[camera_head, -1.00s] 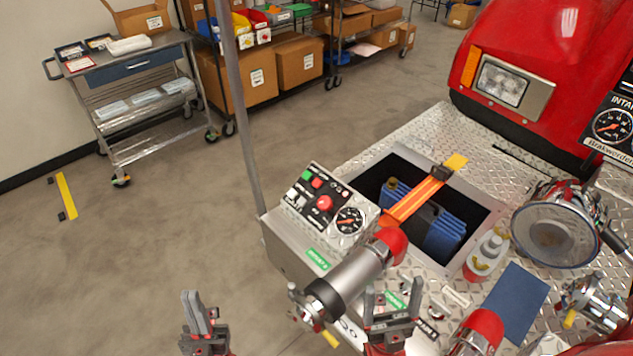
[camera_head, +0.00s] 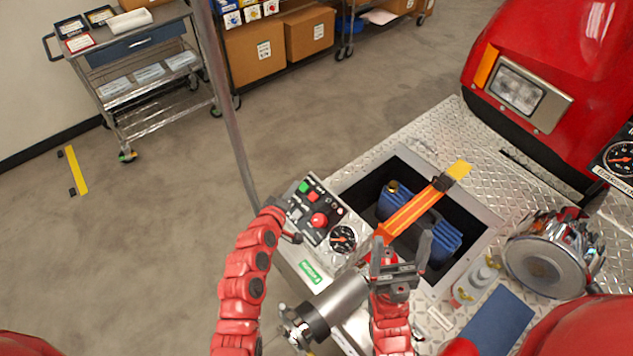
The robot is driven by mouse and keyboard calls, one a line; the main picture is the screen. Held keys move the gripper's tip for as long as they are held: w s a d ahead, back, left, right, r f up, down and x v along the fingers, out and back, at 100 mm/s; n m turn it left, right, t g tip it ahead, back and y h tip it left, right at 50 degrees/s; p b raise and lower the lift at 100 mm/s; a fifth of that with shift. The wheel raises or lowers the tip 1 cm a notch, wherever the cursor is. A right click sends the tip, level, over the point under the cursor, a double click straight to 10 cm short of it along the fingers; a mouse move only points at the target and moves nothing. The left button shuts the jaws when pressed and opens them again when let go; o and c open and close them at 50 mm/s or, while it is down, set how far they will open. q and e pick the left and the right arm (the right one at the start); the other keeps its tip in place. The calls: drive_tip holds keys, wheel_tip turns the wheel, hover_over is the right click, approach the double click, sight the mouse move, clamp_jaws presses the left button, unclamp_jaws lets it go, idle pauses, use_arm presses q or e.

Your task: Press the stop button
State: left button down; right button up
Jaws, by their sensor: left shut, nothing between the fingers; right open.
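The control panel (camera_head: 332,211) sits on the left edge of the metal deck. It carries a small green button (camera_head: 304,187), a small red button (camera_head: 313,196), a larger round red button (camera_head: 319,220) and a gauge (camera_head: 343,238). I cannot read which red one is marked stop. My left arm rises to the panel's left edge; my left gripper (camera_head: 291,237) is shut and empty, mostly hidden by the wrist, close beside the panel and apart from the round red button. My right gripper (camera_head: 402,255) is open and empty, in front of the deck opening, right of the gauge.
A thin grey pole (camera_head: 228,100) stands behind my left arm. A silver pipe fitting (camera_head: 338,300) lies in front of the panel. The deck opening holds a blue canister (camera_head: 440,240) under an orange strap (camera_head: 412,210). A bottle (camera_head: 475,282) and round lamp (camera_head: 545,265) stand right.

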sight(313, 197)
use_arm(q)
drive_tip(key=shift+s+d, duration=0.25)
drive_tip(key=d+f+b, duration=0.1)
drive_tip(key=f, duration=0.1)
drive_tip(key=w+d+f+b, duration=0.1)
drive_tip(key=f+b, duration=0.1)
drive_tip(key=w+d+f+b, duration=0.1)
drive_tip(key=f, duration=0.2)
drive_tip(key=shift+w+b, duration=0.2)
drive_tip(key=shift+b, duration=0.1)
drive_tip(key=shift+w+d+f, duration=0.2)
drive_tip(key=shift+d+f, duration=0.1)
drive_tip(key=shift+b, duration=0.3)
idle(1.5)
drive_tip(key=shift+w+d+f+b, duration=0.15)
drive_tip(key=shift+d+f+b, duration=0.05)
drive_tip(key=shift+f+b, duration=0.15)
